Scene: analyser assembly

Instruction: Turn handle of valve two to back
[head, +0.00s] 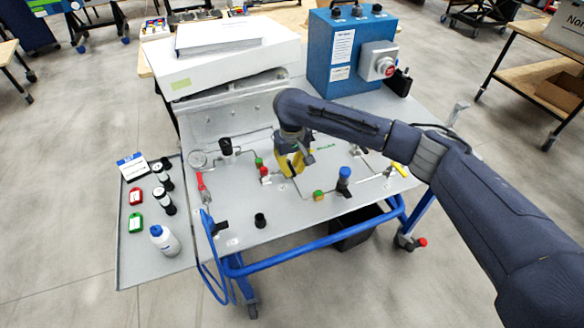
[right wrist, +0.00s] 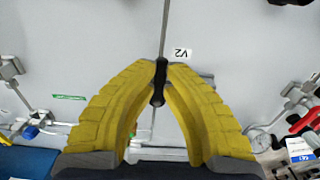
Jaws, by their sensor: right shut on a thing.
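The handle of valve two (right wrist: 157,96) is a small dark lever in the right wrist view, just below a white V2 label (right wrist: 183,53). A thin pipe (right wrist: 164,25) runs up from it. My right gripper (right wrist: 161,70) has its yellow fingertips closed on the handle, one on each side. My left gripper is not in view.
A pressure gauge (head: 198,159) and a red-handled valve (head: 203,182) sit left on the panel. A blue-capped part (head: 344,175) stands right of the gripper. The blue control box (head: 340,50) stands behind. A side tray (head: 133,262) holds a bottle (head: 164,240) and tags.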

